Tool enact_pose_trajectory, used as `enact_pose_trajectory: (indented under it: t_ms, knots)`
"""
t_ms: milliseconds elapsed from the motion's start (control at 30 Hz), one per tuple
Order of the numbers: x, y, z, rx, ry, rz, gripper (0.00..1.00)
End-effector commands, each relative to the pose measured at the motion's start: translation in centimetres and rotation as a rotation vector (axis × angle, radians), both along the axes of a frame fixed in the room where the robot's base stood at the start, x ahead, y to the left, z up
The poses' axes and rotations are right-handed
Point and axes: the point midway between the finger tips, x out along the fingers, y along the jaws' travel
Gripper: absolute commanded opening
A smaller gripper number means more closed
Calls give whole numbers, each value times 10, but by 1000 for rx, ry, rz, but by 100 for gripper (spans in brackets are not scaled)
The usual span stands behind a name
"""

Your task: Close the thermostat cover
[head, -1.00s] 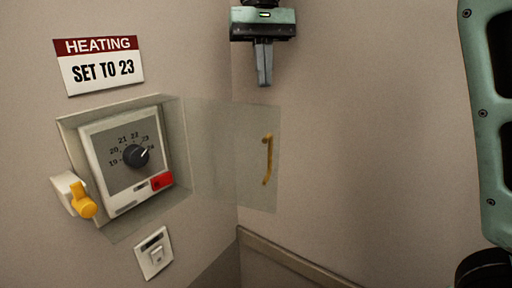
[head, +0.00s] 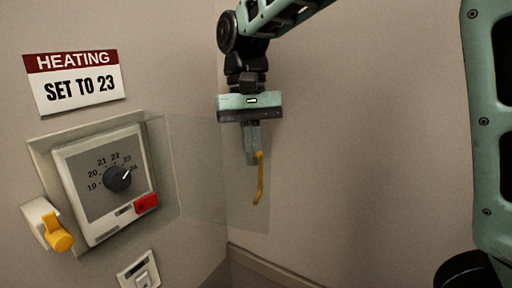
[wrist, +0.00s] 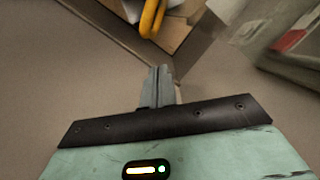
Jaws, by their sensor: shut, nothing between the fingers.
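The thermostat (head: 103,182) is a white box with a grey face and a dark dial on the left wall. Its clear cover (head: 200,190) is swung open to the right. A yellow handle (head: 260,180) stands on the cover; it also shows at the top of the wrist view (wrist: 150,18). My gripper (head: 252,160) points down with its fingers shut, holding nothing. Its tips are by the handle's upper end in the head view; I cannot tell whether they touch. In the wrist view the fingertips (wrist: 160,72) appear apart from the handle.
A yellow latch (head: 57,232) on a white block sits at the thermostat's left edge. A white wall switch (head: 140,274) is below. A sign (head: 75,80) reads "HEATING SET TO 23". The wall right of the cover is bare.

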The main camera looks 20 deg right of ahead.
Motion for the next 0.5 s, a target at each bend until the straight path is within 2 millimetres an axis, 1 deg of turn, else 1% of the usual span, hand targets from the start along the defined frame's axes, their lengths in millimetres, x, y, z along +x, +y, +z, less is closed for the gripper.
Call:
enact_pose_trajectory:
  t_ms: [33,200,300,500]
  knots:
    - [-8,1,4,2,2,3,0]
    - [-22,3,2,0,0,1,0]
    - [-25,3,1,0,0,0,0]
    - [-26,3,0,0,0,0,0]
